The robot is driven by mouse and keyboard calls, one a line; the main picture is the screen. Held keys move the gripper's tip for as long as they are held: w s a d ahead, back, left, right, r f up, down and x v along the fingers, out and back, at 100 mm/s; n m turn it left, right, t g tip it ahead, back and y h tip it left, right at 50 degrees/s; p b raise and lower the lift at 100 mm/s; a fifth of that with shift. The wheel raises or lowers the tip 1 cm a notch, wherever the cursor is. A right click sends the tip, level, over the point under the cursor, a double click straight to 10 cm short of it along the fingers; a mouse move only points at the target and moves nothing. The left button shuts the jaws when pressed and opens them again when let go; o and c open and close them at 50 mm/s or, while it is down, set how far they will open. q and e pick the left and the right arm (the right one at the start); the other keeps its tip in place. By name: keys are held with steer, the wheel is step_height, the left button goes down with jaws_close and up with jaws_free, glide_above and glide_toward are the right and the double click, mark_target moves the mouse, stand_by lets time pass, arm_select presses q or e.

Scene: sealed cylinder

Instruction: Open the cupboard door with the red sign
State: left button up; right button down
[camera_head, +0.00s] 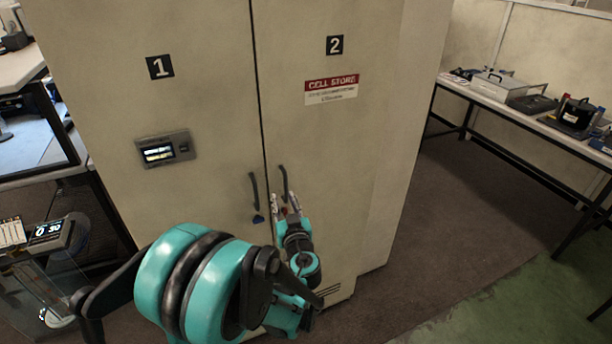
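The cupboard (210,90) is tall and beige, with two doors marked 1 and 2. The right door (345,150) carries a red and white "CELL STORE" sign (331,89) and looks closed. Its dark, curved handle (284,180) is near the middle seam. My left gripper (285,203) is at the lower end of this handle, pointing up towards the door. Its two fingers stand apart, one on each side of the handle's lower end. I cannot tell whether they touch it. My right gripper is not in view.
The left door has a small display panel (164,149) and its own dark handle (254,190), close beside my gripper. A long bench (490,95) with cases stands at the right. Dark carpet between bench and cupboard is clear. Equipment (47,232) stands at lower left.

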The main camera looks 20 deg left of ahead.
mark_target(286, 183)
arm_select(q)
steer(key=shift+t, duration=0.5)
steer(key=x, duration=0.2)
steer(key=d+x, duration=0.1)
steer(key=x, duration=0.2)
steer(key=w+b+x, duration=0.1)
steer(key=x, duration=0.2)
steer(key=shift+w+d+r, duration=0.1)
steer(key=shift+w+r, duration=0.05)
steer(key=shift+r, duration=0.05)
jaws_close()
